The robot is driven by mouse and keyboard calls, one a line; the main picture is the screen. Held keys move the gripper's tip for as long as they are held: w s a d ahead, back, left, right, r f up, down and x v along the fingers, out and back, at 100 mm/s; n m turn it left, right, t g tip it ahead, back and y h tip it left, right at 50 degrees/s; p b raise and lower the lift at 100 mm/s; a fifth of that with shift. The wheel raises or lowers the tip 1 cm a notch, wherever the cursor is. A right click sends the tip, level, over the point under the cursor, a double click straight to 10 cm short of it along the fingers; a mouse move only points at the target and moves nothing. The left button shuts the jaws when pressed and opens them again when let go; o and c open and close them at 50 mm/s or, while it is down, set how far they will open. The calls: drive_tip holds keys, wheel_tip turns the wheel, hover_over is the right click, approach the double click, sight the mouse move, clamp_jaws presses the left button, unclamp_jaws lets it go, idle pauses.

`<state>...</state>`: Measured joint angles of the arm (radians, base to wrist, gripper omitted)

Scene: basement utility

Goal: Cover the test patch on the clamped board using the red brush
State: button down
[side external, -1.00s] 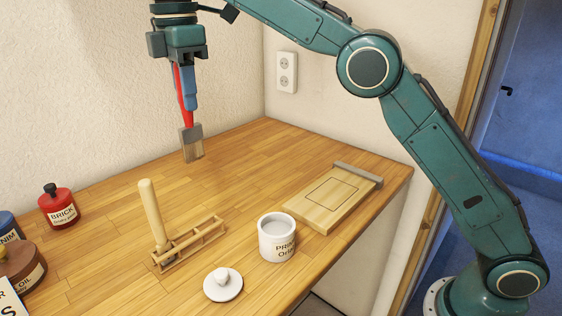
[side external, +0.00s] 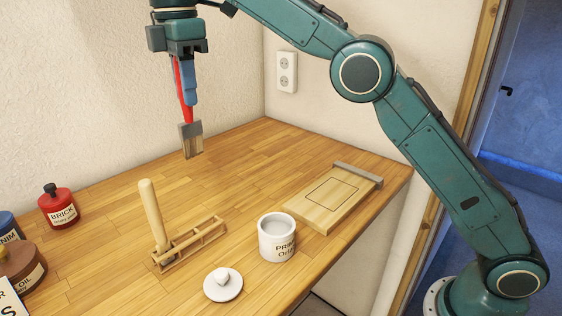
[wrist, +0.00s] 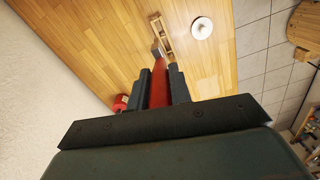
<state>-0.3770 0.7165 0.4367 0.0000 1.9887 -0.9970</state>
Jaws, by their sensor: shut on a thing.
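My gripper (side external: 183,92) is shut on the red brush (side external: 187,108), which hangs bristles down above the bench. In the wrist view the red handle (wrist: 159,88) sits between the two fingers. The clamped board (side external: 320,213) lies on the bench at the right, with a grey clamp bar (side external: 357,175) across its far end. The test patch (side external: 333,191) is a dark rectangular outline on the board, its inside the same wood colour. The brush is well to the left of the board and apart from it. The open primer pot (side external: 277,242) stands left of the board, with pale contents.
A wooden rack (side external: 190,244) holds a leaning wooden-handled tool (side external: 153,210). A white lid (side external: 223,285) with a knob lies in front. A red BRICK bottle (side external: 58,207) and other containers (side external: 22,270) stand at the left. The bench's back middle is clear.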

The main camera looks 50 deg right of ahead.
drive_tip(key=shift+s+d, duration=0.1)
idle(0.6)
drive_tip(key=s+d+f, duration=0.3)
drive_tip(key=s+f, duration=0.1)
drive_tip(key=s, duration=0.2)
drive_tip(key=s+d+f, duration=0.4)
drive_tip(key=s, duration=0.3)
idle(0.6)
drive_tip(key=shift+s+f, duration=0.1)
drive_tip(key=shift+f, duration=0.05)
drive_tip(key=shift+f, duration=3.5)
idle(0.8)
